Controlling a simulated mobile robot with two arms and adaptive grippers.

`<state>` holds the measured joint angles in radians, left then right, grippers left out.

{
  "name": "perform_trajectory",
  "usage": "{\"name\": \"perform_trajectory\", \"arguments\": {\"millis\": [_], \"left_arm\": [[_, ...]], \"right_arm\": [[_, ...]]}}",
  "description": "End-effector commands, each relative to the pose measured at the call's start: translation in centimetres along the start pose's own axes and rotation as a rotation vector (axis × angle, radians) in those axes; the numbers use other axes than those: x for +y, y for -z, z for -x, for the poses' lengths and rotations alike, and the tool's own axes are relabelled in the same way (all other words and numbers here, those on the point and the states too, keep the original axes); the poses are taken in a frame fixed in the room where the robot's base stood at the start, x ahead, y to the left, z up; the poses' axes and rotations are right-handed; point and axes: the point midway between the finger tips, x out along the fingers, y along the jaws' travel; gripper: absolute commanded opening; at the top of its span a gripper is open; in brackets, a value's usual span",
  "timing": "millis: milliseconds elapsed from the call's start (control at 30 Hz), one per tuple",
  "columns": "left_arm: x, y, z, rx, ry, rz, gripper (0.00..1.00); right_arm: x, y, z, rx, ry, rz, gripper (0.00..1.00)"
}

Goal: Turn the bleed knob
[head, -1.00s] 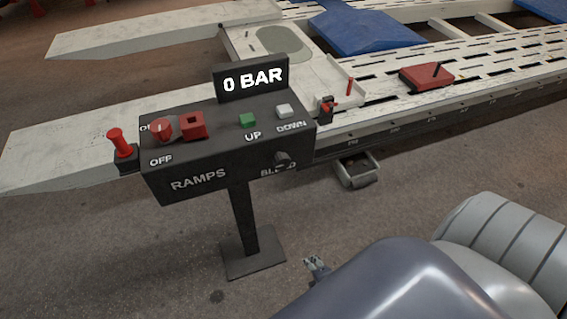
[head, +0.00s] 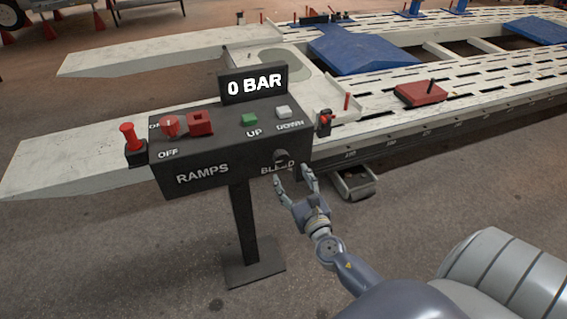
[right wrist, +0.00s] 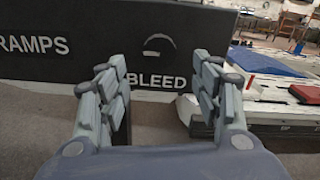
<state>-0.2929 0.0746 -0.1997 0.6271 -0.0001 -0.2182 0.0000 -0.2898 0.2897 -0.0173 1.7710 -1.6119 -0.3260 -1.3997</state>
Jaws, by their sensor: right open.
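The bleed knob (head: 281,156) is a small dark round knob on the front face of the black control box (head: 222,172), above the label BLEED. It also shows in the right wrist view (right wrist: 159,47), ahead of and slightly above the space between the fingers. My right gripper (head: 294,174) is open and empty, just below and in front of the knob, apart from it. In the right wrist view its two fingers (right wrist: 160,88) stand wide apart with the BLEED label between them. My left gripper is not in view.
The box stands on a post with a square foot (head: 253,272). Its top carries a red rotary switch (head: 169,127), a red square part (head: 200,122), a green UP button (head: 249,119), a white DOWN button (head: 283,112) and a display reading 0 BAR (head: 254,84). White ramps (head: 80,150) lie behind.

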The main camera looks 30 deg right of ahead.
Motion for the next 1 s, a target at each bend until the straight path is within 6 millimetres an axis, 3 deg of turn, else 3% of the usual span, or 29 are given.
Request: {"name": "perform_trajectory", "arguments": {"millis": [200,400,867,900,1000], "left_arm": [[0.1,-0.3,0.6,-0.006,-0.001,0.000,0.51],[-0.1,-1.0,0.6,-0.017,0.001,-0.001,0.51],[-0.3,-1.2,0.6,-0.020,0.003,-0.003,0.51],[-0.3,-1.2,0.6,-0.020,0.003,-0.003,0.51],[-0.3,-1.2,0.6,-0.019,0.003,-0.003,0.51]], "right_arm": [[0.0,-0.1,-4.0,-0.001,0.000,-0.002,0.59],[0.0,0.1,-6.5,0.001,0.000,-0.001,0.59],[0.0,0.1,-7.7,0.002,-0.001,-0.003,0.59],[0.0,0.1,-7.7,0.002,-0.001,-0.003,0.57],[0.0,0.1,-7.7,0.002,-0.001,-0.003,0.35]]}}
